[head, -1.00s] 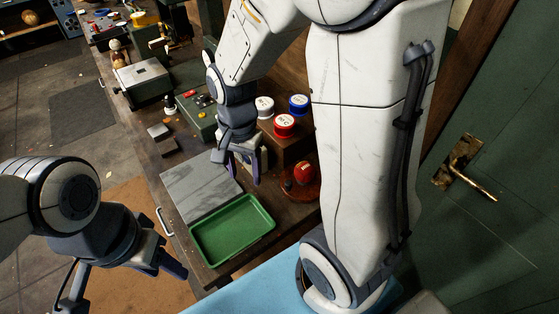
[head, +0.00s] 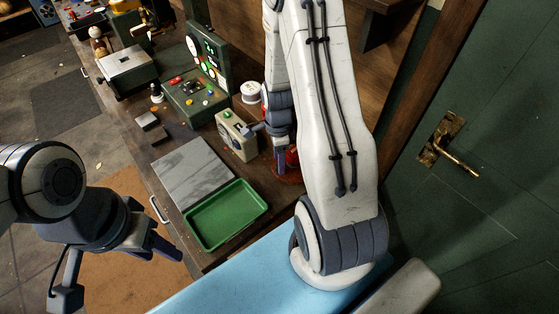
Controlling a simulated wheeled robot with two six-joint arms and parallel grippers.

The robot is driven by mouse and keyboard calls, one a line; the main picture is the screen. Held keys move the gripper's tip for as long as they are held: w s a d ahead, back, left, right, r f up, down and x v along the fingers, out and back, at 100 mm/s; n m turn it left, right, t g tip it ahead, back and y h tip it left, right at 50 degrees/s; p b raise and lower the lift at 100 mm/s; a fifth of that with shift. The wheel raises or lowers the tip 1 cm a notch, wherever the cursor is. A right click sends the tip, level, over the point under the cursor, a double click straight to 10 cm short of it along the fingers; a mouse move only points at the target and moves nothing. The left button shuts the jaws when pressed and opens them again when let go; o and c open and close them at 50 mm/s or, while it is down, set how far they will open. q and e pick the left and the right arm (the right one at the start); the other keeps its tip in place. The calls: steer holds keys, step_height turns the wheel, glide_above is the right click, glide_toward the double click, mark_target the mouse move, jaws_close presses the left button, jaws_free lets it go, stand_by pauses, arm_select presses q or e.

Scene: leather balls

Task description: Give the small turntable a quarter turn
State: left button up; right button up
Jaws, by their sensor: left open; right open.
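The small turntable (head: 290,179) is a low reddish-brown disc near the right end of the bench, with a red ball (head: 292,158) on it. My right arm hides much of both. My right gripper (head: 270,146) is open, pointing down at the left side of the turntable. One finger hangs close beside the red ball; I cannot tell whether it touches the ball or the disc. My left gripper (head: 162,252) is open and empty, off the bench's front edge at the lower left.
A green tray (head: 228,236) and a grey slab (head: 192,171) lie in front. A cream box (head: 236,140) stands just left of my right gripper. Behind it are a white-lidded jar (head: 252,91) and a green control panel (head: 197,103). A door with a brass handle is at right.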

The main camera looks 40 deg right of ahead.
steer(key=shift+f, duration=0.9)
jaws_close()
stand_by(0.9)
